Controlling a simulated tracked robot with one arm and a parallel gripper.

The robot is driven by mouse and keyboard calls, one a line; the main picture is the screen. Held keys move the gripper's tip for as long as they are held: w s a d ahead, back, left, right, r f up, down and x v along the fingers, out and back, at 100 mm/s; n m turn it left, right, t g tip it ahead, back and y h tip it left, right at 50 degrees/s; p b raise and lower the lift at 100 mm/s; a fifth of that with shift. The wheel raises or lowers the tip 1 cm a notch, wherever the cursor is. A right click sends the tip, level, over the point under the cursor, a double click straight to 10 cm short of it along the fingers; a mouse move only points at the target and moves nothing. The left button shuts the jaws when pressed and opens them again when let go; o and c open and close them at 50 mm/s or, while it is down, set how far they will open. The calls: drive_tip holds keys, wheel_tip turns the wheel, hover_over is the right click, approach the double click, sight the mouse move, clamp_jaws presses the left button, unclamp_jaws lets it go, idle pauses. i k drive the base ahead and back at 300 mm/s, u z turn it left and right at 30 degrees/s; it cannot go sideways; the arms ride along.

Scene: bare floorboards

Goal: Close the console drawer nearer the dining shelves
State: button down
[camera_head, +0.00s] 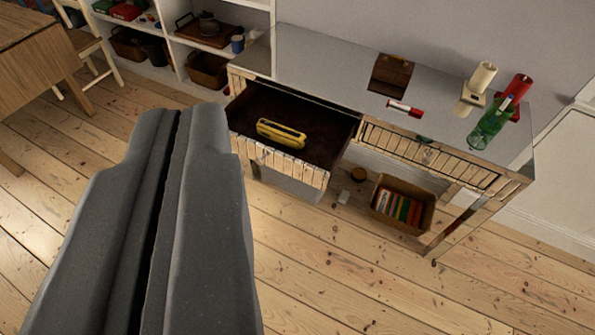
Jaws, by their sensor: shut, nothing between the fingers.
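The console (318,66) is a mirrored table with slatted drawer fronts, standing against the wall. Its left drawer (276,158), on the side of the white shelves (258,18), is pulled well out. A yellow object (281,133) lies inside on the dark drawer bottom. The right drawer (428,156) looks shut. My gripper (188,118) is shut and empty, large in the left foreground. Its tips show just left of the open drawer in the picture. I cannot tell the distance between them.
On the console top are a brown box (390,75), a red-and-white item (404,108), candles (482,77) and a green bottle (490,124). A basket of books (401,204) sits underneath. A wooden table (38,58) and chair stand at left. The floorboards (360,280) in front are clear.

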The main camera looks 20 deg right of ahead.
sight(328, 132)
drive_tip(key=z, duration=0.1)
drive_tip(key=i, duration=1)
drive_tip(key=u, duration=0.05)
